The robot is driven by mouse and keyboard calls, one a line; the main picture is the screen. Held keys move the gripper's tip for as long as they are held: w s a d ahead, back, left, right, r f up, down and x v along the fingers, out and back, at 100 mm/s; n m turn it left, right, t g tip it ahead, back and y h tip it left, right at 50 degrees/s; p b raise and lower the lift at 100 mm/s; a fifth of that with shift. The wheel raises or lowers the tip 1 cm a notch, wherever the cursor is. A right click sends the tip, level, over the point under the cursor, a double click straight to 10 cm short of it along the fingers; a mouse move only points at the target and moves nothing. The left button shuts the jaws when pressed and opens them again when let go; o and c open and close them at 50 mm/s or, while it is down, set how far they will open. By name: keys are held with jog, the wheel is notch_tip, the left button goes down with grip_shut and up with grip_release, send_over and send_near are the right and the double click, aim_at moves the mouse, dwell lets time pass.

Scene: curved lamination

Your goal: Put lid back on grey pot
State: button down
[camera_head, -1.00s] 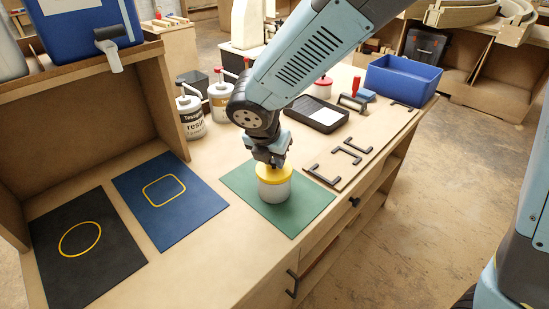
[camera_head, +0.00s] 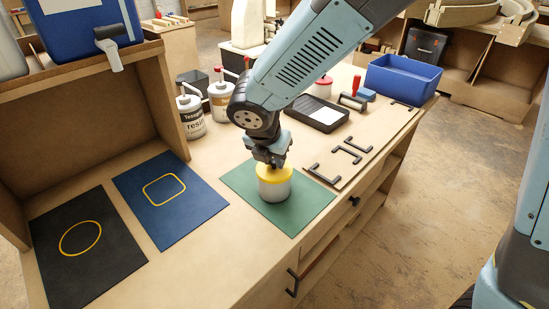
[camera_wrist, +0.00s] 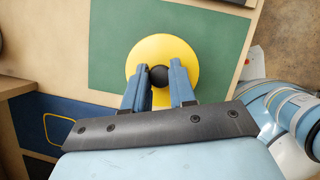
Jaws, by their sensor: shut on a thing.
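The grey pot (camera_head: 275,190) stands upright on the green mat (camera_head: 312,199) in the head view. The yellow lid (camera_head: 265,174) sits on top of the pot, and I see no clear gap between them. In the wrist view the lid (camera_wrist: 181,53) is a yellow disc with a black round knob (camera_wrist: 158,76) and hides the pot below. My gripper (camera_wrist: 160,80) is directly above the lid, its two fingers shut on the knob. In the head view my gripper (camera_head: 271,160) points straight down over the pot.
A blue mat (camera_head: 190,212) and a black mat (camera_head: 110,262) lie bare to the left. Resin bottles (camera_head: 190,115) and a black tray (camera_head: 318,113) stand behind. A board with black handles (camera_head: 352,155) is to the right, a blue bin (camera_head: 402,82) beyond.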

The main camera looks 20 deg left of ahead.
dwell(0.4)
jog(key=shift+c, duration=1.8)
grip_release()
jog(key=shift+r, duration=0.1)
jog(key=shift+r, duration=3.4)
jog(key=shift+c, duration=0.3)
grip_shut()
jog(key=shift+f, duration=2.75)
